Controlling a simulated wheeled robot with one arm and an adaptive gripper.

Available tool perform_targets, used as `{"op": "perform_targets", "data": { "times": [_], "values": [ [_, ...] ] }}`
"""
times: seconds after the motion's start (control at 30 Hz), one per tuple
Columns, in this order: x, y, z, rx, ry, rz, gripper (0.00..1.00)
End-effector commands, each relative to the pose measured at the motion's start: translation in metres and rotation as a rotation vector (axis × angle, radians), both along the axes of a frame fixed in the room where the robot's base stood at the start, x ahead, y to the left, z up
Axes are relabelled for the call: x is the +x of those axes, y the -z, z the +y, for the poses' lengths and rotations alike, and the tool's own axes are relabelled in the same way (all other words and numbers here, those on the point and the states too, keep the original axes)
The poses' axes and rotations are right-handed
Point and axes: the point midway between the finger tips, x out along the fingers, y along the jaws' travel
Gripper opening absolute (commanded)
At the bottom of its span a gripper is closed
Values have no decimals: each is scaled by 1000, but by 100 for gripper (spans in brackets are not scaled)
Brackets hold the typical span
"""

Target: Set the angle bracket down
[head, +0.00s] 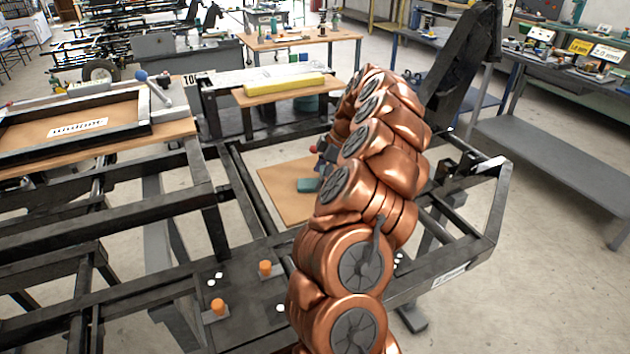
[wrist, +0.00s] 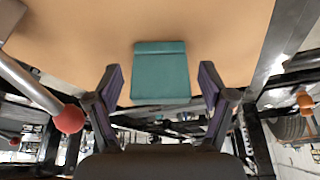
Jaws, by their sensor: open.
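The angle bracket (wrist: 160,75) is teal and lies on a tan wooden board (wrist: 215,25) in the wrist view, near the board's edge. It sits between the two spread fingers of my gripper (wrist: 160,88), with a visible gap on each side. In the head view the bracket (head: 308,185) shows as a small teal piece on the board (head: 285,200), partly hidden by my copper-coloured arm. My gripper (head: 322,160) is mostly hidden behind the arm there.
A red ball-ended rod (wrist: 68,118) stands left of my gripper in the wrist view. Dark frame rails (head: 235,190) surround the board. Two orange pegs (head: 265,268) stand on the near rail. A yellow bar (head: 285,86) lies on a bench behind.

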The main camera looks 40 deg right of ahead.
Motion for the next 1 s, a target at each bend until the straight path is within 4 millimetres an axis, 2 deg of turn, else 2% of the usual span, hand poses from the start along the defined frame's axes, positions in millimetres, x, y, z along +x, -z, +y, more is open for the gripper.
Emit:
{"op": "perform_targets", "data": {
  "times": [0.17,0.8,0.87,0.9,1.0],
  "values": [
    [0,0,0,0,0,0,79],
    [0,0,0,0,-1,0,12],
    [0,0,0,0,-1,0,8],
    [0,0,0,1,0,1,2],
    [0,0,0,1,0,1,1]
  ]
}}
